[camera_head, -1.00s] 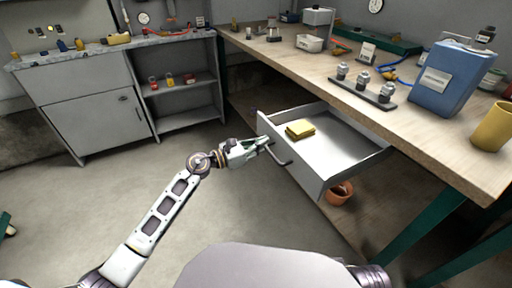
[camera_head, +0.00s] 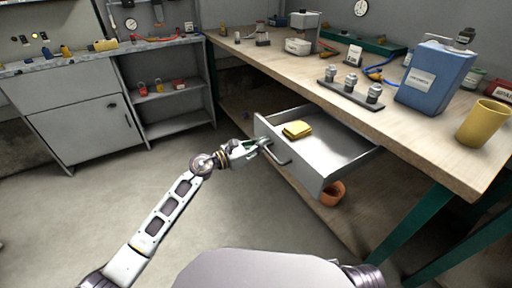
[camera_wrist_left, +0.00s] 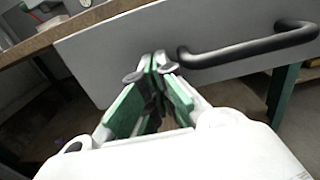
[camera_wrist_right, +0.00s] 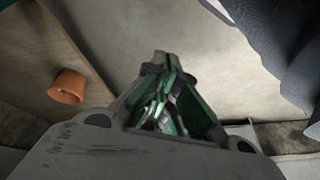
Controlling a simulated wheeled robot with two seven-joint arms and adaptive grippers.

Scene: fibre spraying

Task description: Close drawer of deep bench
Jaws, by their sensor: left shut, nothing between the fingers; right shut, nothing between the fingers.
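The deep bench (camera_head: 420,140) has a wooden top and green legs. Its white drawer (camera_head: 325,150) is pulled out, with a yellow stack (camera_head: 297,130) lying inside. The drawer's dark bar handle (camera_head: 277,156) is on its front, and it also shows large in the left wrist view (camera_wrist_left: 250,45). My left gripper (camera_head: 264,144) is shut and empty, its tips at the drawer front beside one end of the handle. Whether the tips touch the front I cannot tell. My right gripper (camera_wrist_right: 160,62) is shut and empty above the floor, and shows only in the right wrist view.
An orange pot (camera_head: 333,193) sits on the lower shelf below the drawer; it also shows in the right wrist view (camera_wrist_right: 67,87). A blue container (camera_head: 436,78) and a yellow cup (camera_head: 484,123) stand on the bench top. A grey cabinet (camera_head: 85,128) stands at left. The floor between is clear.

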